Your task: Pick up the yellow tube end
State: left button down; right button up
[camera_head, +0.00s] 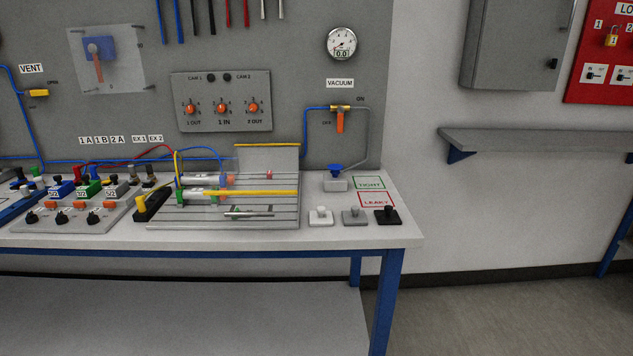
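A thin yellow tube (176,166) rises in a narrow arch at the left end of the slotted plate (262,214) on the workbench. Its lower part runs down beside the grey cylinders (205,180); which end is free is too small to tell. A yellow strip (265,193) lies across the plate, and a short yellow piece (141,203) stands on a black block at its left. Neither of my grippers shows in this view.
A valve block (70,218) with coloured fittings and red and blue tubes stands on the bench's left. Three small knobbed blocks (354,216) sit by the TIGHT and LEAKY labels at right. A grey panel with a gauge (341,43) rises behind. A wall shelf (540,140) is at right.

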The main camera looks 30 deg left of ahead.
aim_at(140, 200)
jog(key=u, duration=1.95)
